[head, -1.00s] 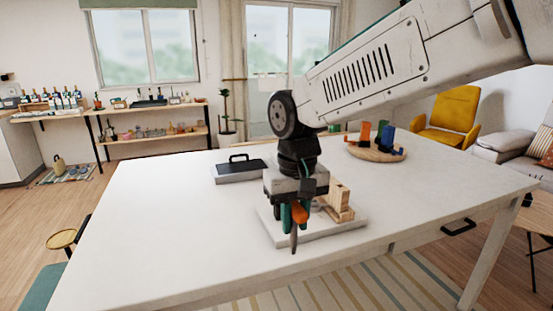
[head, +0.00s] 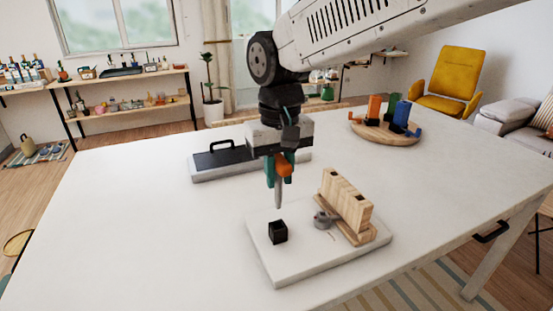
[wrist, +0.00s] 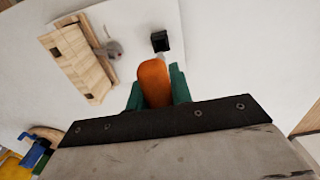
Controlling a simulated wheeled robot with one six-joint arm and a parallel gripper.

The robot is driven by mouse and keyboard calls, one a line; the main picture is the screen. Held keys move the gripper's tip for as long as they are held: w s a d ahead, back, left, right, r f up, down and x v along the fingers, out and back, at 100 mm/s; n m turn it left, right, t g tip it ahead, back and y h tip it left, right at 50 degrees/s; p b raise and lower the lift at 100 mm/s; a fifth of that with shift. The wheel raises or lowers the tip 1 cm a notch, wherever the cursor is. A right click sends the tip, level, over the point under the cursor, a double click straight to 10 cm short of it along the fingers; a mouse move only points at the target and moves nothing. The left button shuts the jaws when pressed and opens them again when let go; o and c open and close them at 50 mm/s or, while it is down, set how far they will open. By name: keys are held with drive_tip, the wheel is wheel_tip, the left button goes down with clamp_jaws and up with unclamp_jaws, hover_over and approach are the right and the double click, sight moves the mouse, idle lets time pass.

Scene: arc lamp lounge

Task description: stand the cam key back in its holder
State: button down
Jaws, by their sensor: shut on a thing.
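The cam key (head: 284,170) has an orange handle and a thin grey shaft that points down, nearly upright. My gripper (head: 279,172) is shut on the orange handle, which also shows between the green fingers in the wrist view (wrist: 155,82). The shaft tip is in the air, behind a small black block (head: 278,232) on a white board (head: 300,265). A wooden block (head: 346,198) with dark square openings stands on the board's right part; it also shows in the wrist view (wrist: 80,62). I cannot tell for certain which block is the holder.
A grey round knob (head: 322,220) sits beside the wooden block. A dark-topped case with a handle (head: 215,161) lies behind my gripper. A round wooden tray (head: 385,135) with orange, green and blue items stands at the back right. The table's left part is clear.

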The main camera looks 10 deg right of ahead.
sight(279, 203)
drive_tip(key=shift+a, duration=0.1)
idle(0.3)
drive_tip(key=shift+f, duration=2)
drive_tip(key=shift+f, duration=2.5)
drive_tip(key=c, duration=1.2)
unclamp_jaws()
drive_tip(key=shift+o, duration=0.2)
